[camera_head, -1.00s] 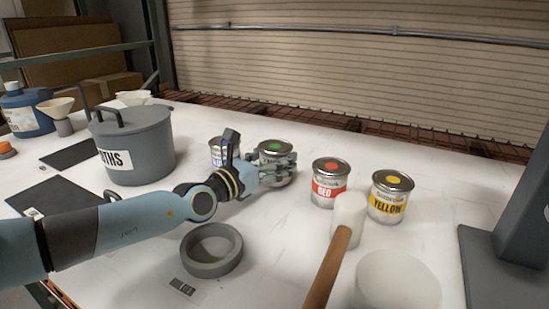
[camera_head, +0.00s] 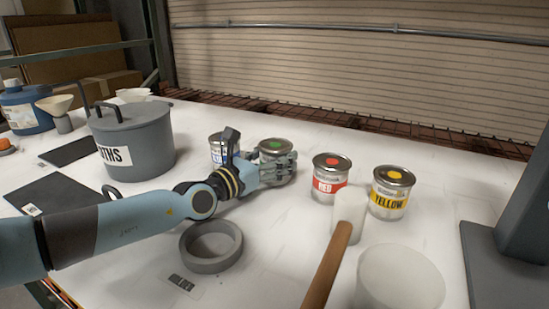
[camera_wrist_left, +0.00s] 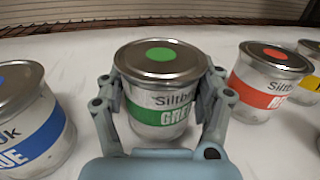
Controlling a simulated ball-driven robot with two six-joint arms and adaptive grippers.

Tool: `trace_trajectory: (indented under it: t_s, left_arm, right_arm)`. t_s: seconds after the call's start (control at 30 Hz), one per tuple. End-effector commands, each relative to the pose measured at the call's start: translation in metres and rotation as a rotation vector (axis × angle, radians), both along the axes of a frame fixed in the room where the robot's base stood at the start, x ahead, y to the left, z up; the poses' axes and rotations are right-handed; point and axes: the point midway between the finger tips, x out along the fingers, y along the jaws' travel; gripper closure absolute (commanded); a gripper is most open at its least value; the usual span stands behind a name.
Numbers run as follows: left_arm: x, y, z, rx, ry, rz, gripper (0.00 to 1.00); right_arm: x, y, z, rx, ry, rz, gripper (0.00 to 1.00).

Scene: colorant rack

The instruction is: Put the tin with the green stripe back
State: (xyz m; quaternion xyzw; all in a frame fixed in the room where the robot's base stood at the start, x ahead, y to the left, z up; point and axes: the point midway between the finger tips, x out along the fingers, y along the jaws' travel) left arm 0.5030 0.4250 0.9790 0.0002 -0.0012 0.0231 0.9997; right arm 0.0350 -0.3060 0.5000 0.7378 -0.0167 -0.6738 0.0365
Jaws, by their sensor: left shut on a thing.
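The tin with the green stripe (camera_wrist_left: 160,100) stands upright between the fingers of my left gripper in the left wrist view. Its lid has a green dot, and part of its label shows. In the head view the green tin (camera_head: 275,146) is in the row between the blue and red tins, partly hidden by the gripper. My left gripper (camera_head: 277,168) is shut on it, one finger on each side. The tin appears at about the height of its neighbours; I cannot tell whether its base touches the table. My right gripper is not in view.
The blue tin (camera_head: 218,150) is close to the left, the red tin (camera_head: 328,177) to the right, then the yellow tin (camera_head: 391,192). A mallet (camera_head: 333,258), a grey ring (camera_head: 211,262), a white cylinder (camera_head: 398,280) and a grey pot (camera_head: 140,150) are nearer or left. White table shows between them.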

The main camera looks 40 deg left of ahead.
Motion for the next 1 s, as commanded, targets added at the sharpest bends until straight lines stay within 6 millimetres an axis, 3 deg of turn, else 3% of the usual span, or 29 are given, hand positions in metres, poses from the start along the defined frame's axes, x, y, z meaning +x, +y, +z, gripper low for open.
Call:
trace_trajectory:
  t_s: [0.37, 0.4, 0.6, 1.0]
  left_arm:
    - [-0.002, 0.000, -0.011, -0.002, 0.006, 0.003, 0.74]
    - [-0.002, 0.000, -0.012, -0.003, 0.007, 0.004, 0.31]
    - [-0.003, 0.000, -0.014, -0.006, 0.011, 0.005, 0.04]
    - [-0.011, 0.000, -0.016, -0.005, 0.014, 0.004, 0.03]
  right_arm:
    - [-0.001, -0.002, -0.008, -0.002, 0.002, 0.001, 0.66]
    - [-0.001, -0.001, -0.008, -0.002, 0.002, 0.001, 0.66]
    - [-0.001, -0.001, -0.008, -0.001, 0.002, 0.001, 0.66]
    - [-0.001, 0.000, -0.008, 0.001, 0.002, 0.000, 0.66]
